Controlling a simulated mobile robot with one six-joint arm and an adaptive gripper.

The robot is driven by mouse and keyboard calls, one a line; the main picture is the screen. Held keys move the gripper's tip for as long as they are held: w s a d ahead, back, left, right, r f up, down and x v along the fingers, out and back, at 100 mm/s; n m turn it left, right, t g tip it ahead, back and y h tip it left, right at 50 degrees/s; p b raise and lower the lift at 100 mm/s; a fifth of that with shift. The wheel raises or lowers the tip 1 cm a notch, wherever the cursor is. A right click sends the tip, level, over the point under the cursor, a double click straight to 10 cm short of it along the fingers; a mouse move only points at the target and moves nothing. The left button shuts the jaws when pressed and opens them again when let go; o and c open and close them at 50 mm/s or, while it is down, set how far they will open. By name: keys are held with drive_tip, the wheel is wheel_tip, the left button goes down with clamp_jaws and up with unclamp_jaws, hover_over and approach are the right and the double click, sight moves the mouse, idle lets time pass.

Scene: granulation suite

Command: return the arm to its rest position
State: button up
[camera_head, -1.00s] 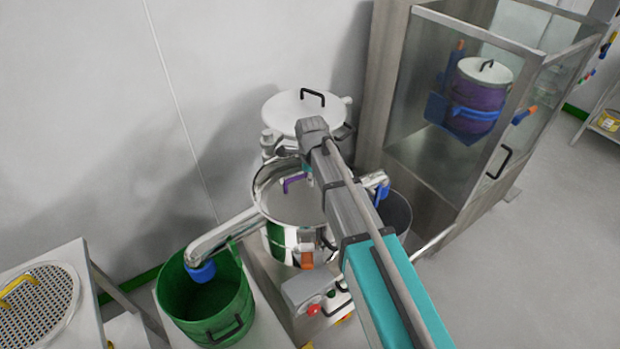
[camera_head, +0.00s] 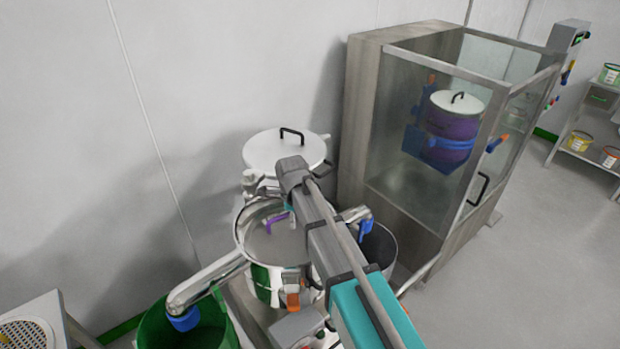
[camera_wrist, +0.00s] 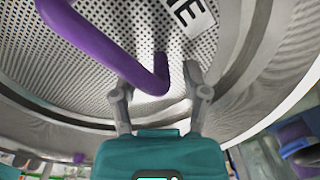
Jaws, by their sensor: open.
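In the wrist view, my gripper (camera_wrist: 160,92) is open, with its two grey fingers apart. A purple handle (camera_wrist: 112,58) on a perforated metal screen (camera_wrist: 60,70) reaches between or just beyond the fingertips; I cannot tell whether they touch. In the head view, my arm (camera_head: 335,250) stretches over a shiny steel bowl (camera_head: 243,235), where the purple handle (camera_head: 277,222) also shows. My fingers are hidden there behind the arm.
A white-lidded vessel (camera_head: 270,152) stands behind the bowl. A glass-fronted cabinet (camera_head: 365,130) holding a purple drum (camera_head: 450,122) is at right. A green bucket (camera_head: 160,330) sits under the bowl's spout. Shelves with small tubs (camera_head: 585,155) are far right; the floor between is clear.

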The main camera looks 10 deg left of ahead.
drive_tip(key=shift+r, duration=0.1)
wheel_tip(320, 180, up, 9)
drive_tip(key=p, duration=0.9)
drive_tip(key=shift+r+p, duration=0.5)
drive_tip(key=shift+p, duration=0.1)
